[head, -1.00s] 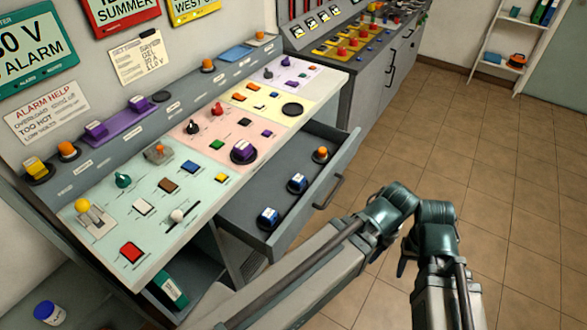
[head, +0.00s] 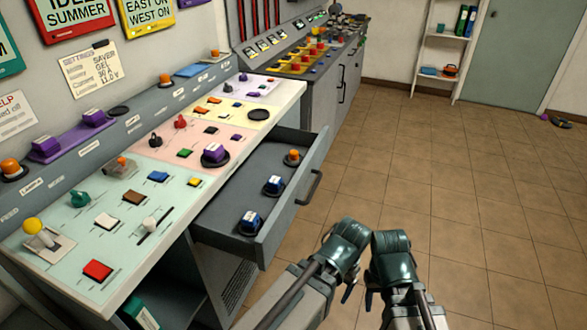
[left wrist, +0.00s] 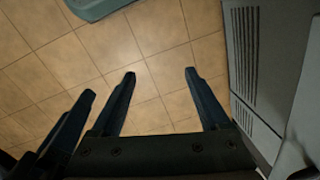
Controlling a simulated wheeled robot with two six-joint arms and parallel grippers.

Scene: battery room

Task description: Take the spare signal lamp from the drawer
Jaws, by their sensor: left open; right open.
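The drawer (head: 282,205) stands pulled out from under the sloped desk. An orange-topped lamp on a dark round base (head: 292,157), which looks like the spare signal lamp, sits upright near the drawer's far end. Two blue-and-white parts, a nearer one (head: 250,222) and a farther one (head: 273,185), sit in the drawer in front of it. My left gripper (head: 349,293) and right gripper (head: 371,300) hang close together over the floor, right of the drawer. In the left wrist view my left gripper (left wrist: 158,78) is open and empty, with tiles below.
The desk panel (head: 75,245) carries many coloured switches and overhangs the drawer. The drawer handle (head: 309,188) sticks out toward the floor. A grey control cabinet (head: 320,85) and a white shelf (head: 442,50) stand farther back.

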